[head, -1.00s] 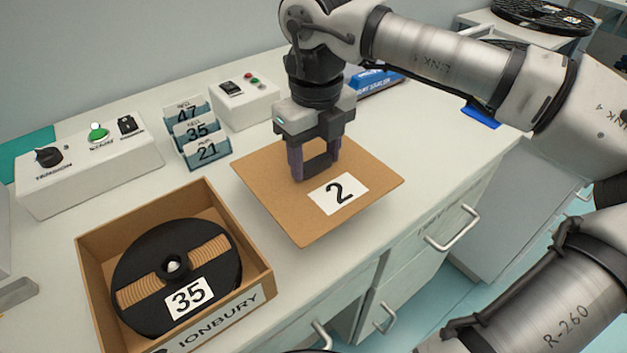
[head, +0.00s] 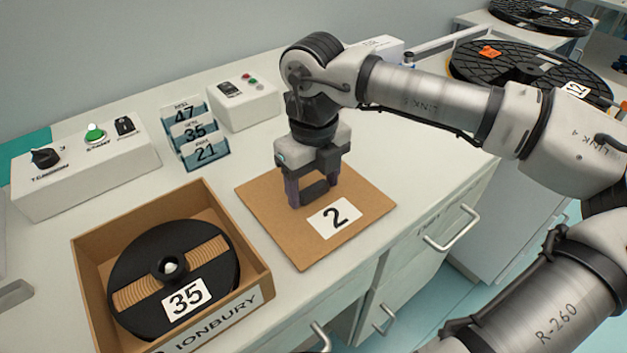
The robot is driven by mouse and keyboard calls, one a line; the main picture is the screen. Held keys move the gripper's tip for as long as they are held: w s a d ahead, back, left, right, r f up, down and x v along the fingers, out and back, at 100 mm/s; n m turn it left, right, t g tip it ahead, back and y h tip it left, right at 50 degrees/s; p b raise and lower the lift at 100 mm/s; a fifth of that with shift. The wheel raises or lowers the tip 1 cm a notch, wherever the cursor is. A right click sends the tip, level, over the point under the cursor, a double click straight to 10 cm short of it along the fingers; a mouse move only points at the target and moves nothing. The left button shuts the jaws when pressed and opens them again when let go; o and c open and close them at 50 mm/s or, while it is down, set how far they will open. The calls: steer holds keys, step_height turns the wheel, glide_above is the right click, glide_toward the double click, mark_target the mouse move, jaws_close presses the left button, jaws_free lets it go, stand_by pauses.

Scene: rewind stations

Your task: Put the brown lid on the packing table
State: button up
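The brown lid (head: 266,207) is a flat square board with a white label marked 2. It appears to lie flat on the white packing table (head: 400,245), right of the open box. My gripper (head: 313,194) is upright over the lid's middle, its two dark fingers down at the lid's dark handle. It looks shut on that handle; the exact finger contact is hard to see.
An open cardboard box (head: 258,256) holding a black reel (head: 200,252) labelled 35 stands close left of the lid. Behind are numbered cards (head: 195,134), a control box (head: 85,168) and a smaller switch box (head: 243,103). Large black reels (head: 530,70) lie at the far right.

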mark_target(313, 188)
steer(key=shift+o, duration=0.7)
steer(key=shift+r, duration=0.25)
step_height(313, 188, up, 12)
